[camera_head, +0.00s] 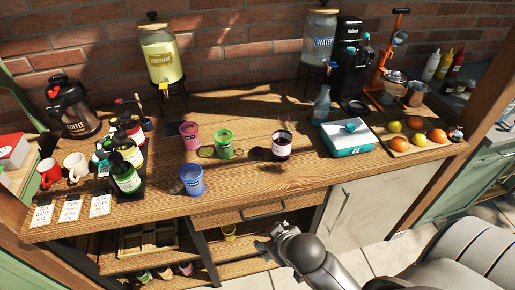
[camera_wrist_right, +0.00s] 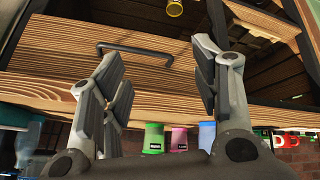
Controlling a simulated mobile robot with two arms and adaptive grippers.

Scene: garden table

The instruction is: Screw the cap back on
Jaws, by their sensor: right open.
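I cannot make out a loose cap for certain in either view. A blue-grey bottle (camera_head: 321,108) stands upright left of the ice box; whether it is capped is too small to tell. A dark red jar (camera_head: 281,147) with a pale label stands mid-table. Several dark bottles with labels, one a green-labelled bottle (camera_head: 126,178), stand in a group at the left. My right gripper (camera_head: 268,243) is below the table's front edge, apart from all of these. In the wrist view its fingers (camera_wrist_right: 160,75) are spread and empty, facing the drawer front. My left gripper is out of view.
Pink (camera_head: 190,134), green (camera_head: 224,145) and blue (camera_head: 192,180) cups stand mid-table. The ice box (camera_head: 348,138) and a fruit board (camera_head: 407,143) are at the right. A drawer handle (camera_head: 263,211) juts out near my right gripper. The table's front right is clear.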

